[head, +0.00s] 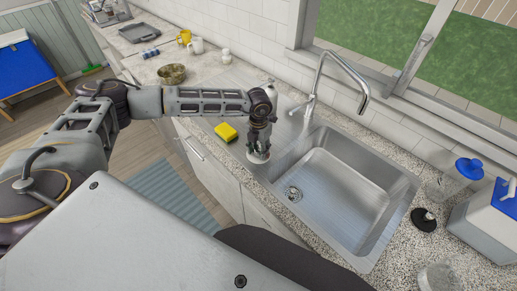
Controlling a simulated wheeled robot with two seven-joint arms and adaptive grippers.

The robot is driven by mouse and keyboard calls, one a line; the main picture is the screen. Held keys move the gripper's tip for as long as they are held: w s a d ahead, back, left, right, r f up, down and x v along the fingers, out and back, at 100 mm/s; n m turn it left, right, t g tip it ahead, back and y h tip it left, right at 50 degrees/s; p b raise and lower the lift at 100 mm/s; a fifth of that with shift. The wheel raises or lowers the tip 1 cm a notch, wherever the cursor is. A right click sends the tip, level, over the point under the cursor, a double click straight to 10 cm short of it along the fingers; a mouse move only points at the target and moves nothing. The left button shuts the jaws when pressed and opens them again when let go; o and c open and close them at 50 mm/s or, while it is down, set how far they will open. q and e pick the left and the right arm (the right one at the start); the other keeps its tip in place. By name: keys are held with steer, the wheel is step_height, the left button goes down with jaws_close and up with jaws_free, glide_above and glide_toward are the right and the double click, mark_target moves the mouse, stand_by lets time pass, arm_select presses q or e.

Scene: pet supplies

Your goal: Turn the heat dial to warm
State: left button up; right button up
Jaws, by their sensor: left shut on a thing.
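My left gripper (258,149) points down at the counter by the left rim of the sink. It is shut on a small round pale thing (258,158), of which only the lower edge shows under the fingers. I cannot tell whether this is the heat dial; no dial marks or "warm" label can be read. My right gripper is not in view.
A yellow sponge (226,132) lies just left of my left gripper. The steel sink (340,185) with its tall faucet (319,75) is to the right.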

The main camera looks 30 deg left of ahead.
arm_select(q)
steer(key=shift+m, duration=0.3)
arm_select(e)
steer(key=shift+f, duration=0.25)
arm_select(q)
steer(key=m+b, duration=0.4)
steer(key=shift+f, duration=0.1)
steer(key=m+b, duration=0.3)
steer(key=m, duration=0.1)
steer(key=shift+w+a, duration=0.1)
steer(key=shift+m+b, duration=0.85)
steer(key=shift+m, duration=0.35)
steer(key=shift+r+m, duration=0.2)
steer(key=shift+m, duration=0.2)
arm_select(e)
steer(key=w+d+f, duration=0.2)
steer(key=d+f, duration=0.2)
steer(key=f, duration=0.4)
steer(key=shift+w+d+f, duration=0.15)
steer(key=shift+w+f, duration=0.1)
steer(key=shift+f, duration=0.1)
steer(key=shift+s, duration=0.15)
